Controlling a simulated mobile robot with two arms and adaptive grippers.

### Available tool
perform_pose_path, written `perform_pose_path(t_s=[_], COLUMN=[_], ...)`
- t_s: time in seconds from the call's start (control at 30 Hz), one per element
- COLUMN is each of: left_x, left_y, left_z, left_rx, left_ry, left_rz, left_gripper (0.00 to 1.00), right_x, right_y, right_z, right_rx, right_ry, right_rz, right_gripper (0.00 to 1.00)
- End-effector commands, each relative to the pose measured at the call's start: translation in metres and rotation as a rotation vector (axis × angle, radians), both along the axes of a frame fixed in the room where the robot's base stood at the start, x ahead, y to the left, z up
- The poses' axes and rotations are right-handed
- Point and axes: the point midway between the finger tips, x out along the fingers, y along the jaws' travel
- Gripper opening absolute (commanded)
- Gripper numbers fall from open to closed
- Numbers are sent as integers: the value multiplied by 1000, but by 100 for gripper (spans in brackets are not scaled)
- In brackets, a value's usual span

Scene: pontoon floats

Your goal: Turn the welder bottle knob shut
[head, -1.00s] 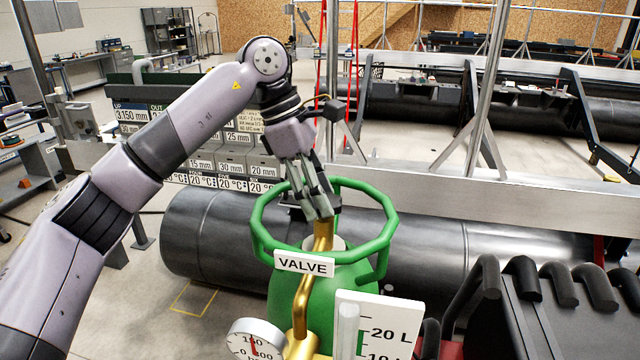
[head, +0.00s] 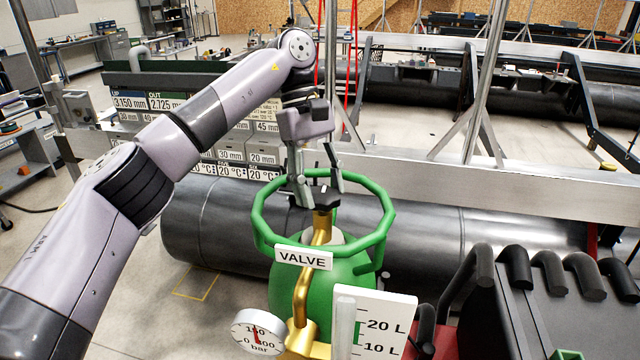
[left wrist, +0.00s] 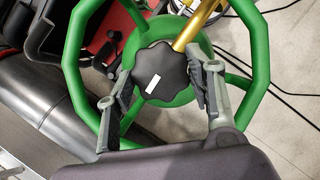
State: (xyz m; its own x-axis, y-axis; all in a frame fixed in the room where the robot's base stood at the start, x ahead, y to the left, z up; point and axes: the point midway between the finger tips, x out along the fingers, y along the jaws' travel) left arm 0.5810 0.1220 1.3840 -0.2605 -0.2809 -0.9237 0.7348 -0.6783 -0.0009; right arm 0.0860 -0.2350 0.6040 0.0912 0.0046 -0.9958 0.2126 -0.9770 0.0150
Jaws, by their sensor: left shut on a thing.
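The welder bottle (head: 347,282) is green, with a green ring guard (head: 257,222) around its top and a brass valve. The black lobed knob (head: 325,203) sits on the valve inside the ring. In the left wrist view the knob (left wrist: 152,61) shows a white mark on its face. My left gripper (head: 319,190) comes down from above, with a finger on each side of the knob, shut on it. The left wrist view shows both fingers (left wrist: 160,76) at the knob's sides. My right gripper is not in view.
A VALVE label (head: 303,259) hangs on the ring's near side. A pressure gauge (head: 257,333) and a litre scale board (head: 385,325) stand in front. A large dark pipe (head: 215,235) lies behind the bottle. A black ribbed machine (head: 540,310) is at right.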

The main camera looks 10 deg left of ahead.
Motion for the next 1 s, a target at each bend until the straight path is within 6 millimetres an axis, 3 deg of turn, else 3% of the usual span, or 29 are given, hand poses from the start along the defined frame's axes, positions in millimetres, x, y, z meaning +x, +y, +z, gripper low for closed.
perform_pose_path(t_s=[0.63, 0.67, 1.0], left_x=[1, 1, 1], left_y=[0, 0, 0], left_z=[2, 2, 1], left_rx=[-2, -2, 0], left_ry=[-5, -5, -2], left_rz=[-51, -51, -50], left_gripper=[21, 50, 69], right_x=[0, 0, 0], right_y=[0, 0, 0], right_z=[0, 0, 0], right_rx=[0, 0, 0], right_ry=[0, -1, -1], right_rz=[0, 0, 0], right_gripper=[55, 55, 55])
